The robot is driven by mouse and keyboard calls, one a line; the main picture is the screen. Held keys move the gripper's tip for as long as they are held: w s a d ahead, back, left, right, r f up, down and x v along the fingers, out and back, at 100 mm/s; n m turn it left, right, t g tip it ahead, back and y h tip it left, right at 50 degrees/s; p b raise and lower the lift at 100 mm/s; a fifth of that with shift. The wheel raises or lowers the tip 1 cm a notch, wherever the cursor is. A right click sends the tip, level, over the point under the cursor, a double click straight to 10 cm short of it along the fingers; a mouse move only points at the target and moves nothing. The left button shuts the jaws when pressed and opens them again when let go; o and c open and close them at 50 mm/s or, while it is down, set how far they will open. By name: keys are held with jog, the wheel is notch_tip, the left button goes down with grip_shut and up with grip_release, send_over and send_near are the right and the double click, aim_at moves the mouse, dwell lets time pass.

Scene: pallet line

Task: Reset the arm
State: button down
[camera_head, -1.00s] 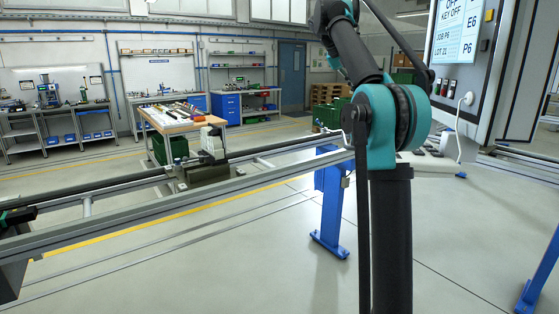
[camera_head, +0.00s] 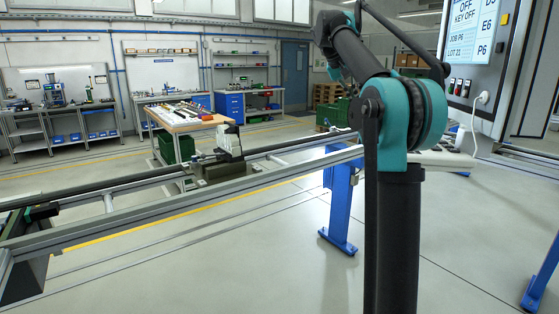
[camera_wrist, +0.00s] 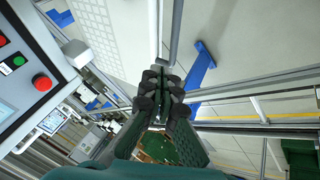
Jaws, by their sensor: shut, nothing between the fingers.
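My gripper (camera_wrist: 161,88) shows in the wrist view with its dark fingers together and nothing between them. It hangs in the air, apart from the rails and the control panel in that view. In the head view my black and teal arm rises at the right of centre and folds up and back at its elbow. The gripper itself does not show in the head view.
A control panel (camera_head: 477,60) with a lit screen stands close at the right; its red button (camera_wrist: 42,82) shows in the wrist view. A rail line (camera_head: 150,216) on blue legs (camera_head: 340,205) crosses in front. A workbench (camera_head: 190,119) stands behind. The grey floor is clear.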

jog(key=s+a+f+n+y, duration=0.1)
jog(key=s+a+f, duration=0.1)
jog(key=s+f, duration=0.8)
jog(key=s+a+f+n+y, duration=0.15)
jog(key=s+f, duration=0.45)
jog(key=f, duration=0.8)
jog(key=s+a+f+y, duration=0.1)
jog(key=s+f+y, duration=0.1)
jog(key=s+f, duration=0.8)
jog(key=s+a+f+t+y, duration=0.1)
jog(key=s+a+f, duration=0.1)
jog(key=s+f, duration=1)
notch_tip(320, 180, down, 4)
jog(key=shift+s+a+r+n, duration=0.25)
jog(key=shift+a+n, duration=0.05)
jog(key=shift+n, duration=0.15)
jog(key=shift+y, duration=0.25)
